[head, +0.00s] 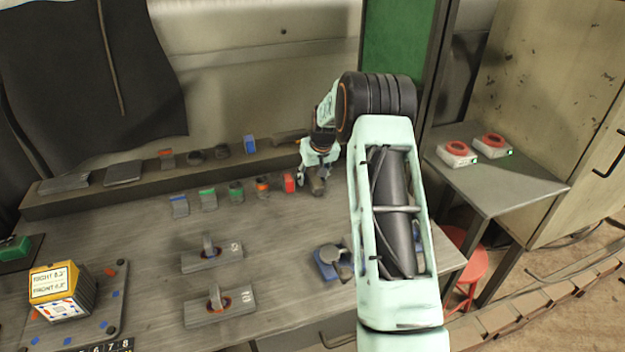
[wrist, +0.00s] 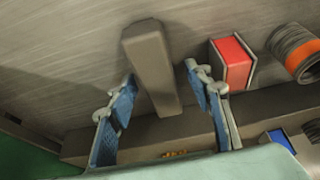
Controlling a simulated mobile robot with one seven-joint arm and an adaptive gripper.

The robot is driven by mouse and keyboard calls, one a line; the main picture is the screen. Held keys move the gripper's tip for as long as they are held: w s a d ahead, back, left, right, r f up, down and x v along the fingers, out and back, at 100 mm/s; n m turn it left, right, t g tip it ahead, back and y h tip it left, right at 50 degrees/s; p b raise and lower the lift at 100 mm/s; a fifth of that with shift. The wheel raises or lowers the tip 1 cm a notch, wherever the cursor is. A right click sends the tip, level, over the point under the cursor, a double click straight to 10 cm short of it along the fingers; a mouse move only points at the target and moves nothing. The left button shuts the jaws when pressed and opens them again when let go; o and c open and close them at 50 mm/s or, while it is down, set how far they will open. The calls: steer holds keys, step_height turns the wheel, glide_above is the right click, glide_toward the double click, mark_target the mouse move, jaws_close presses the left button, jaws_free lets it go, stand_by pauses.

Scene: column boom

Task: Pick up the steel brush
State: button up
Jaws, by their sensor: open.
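A long grey-brown block (wrist: 150,65) lies on the bench in the wrist view, and its near end (head: 318,187) shows below my gripper in the head view. It appears to be the steel brush, but no bristles show on it, so I cannot be sure. My gripper (head: 312,174) is open over the bench near the back ledge. In the wrist view my gripper (wrist: 161,82) has one blue-padded finger on each side of the block, with gaps to both. The gripper covers part of the block in the head view.
A red block (wrist: 232,62) stands close beside one finger, with a grey cylinder banded orange (wrist: 295,50) beyond it. The raised ledge (head: 225,165) runs behind. Blue parts (head: 325,262) and two upright-handled blocks (head: 212,256) lie nearer on the bench. The front middle is clear.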

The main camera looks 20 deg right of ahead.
steer(key=shift+f, duration=0.1)
stand_by(0.4)
jaws_close()
